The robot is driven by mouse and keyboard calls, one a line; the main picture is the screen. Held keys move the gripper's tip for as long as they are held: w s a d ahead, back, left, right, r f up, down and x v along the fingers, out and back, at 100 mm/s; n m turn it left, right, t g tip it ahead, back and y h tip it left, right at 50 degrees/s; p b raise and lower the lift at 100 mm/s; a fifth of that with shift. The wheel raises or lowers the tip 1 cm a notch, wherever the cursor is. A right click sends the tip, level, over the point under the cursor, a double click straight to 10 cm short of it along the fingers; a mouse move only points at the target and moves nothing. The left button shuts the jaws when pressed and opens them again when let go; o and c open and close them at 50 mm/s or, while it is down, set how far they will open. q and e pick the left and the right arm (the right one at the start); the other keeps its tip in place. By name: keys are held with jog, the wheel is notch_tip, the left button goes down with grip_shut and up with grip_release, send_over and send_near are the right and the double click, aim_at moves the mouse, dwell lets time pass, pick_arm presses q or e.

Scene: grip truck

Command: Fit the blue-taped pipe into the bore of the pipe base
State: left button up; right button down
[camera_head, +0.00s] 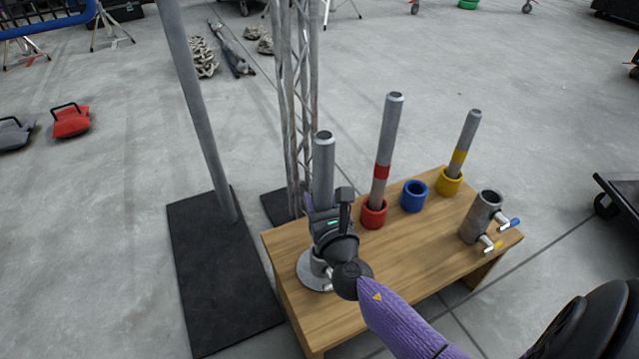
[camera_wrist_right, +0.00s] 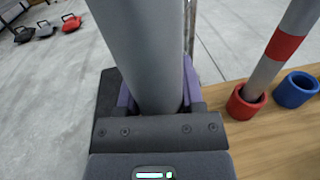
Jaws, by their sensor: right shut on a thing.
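My right gripper (camera_head: 322,207) is shut around an upright grey pipe (camera_head: 323,165) at the left end of the wooden table. In the right wrist view the pipe (camera_wrist_right: 148,50) stands between the purple fingers. No blue tape shows on its visible part. The round metal pipe base (camera_head: 310,275) is on the table directly below the gripper. The gripper and wrist hide the pipe's lower end and the bore, so I cannot tell whether the pipe is inside it. My left gripper is not in view.
The blue cup (camera_head: 413,196) is empty. The red cup (camera_head: 374,214) and yellow cup (camera_head: 449,182) hold banded pipes. A metal coupler (camera_head: 481,218) stands at the table's right. A tall grey pole (camera_head: 200,110) and truss (camera_head: 302,90) rise behind and left. The table's front middle is clear.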

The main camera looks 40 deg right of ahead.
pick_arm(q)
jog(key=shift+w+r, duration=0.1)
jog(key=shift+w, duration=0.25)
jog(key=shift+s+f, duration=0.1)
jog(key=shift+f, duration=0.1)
pick_arm(e)
jog(key=shift+f, duration=0.3)
jog(key=shift+c, duration=0.7)
grip_release()
jog(key=shift+s+a, duration=0.1)
jog(key=shift+s, duration=0.15)
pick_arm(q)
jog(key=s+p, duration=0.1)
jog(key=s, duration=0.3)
pick_arm(e)
jog(key=v, duration=0.9)
jog(key=shift+s, duration=0.15)
jog(key=shift+a+f, duration=0.1)
jog(key=shift+a, duration=0.05)
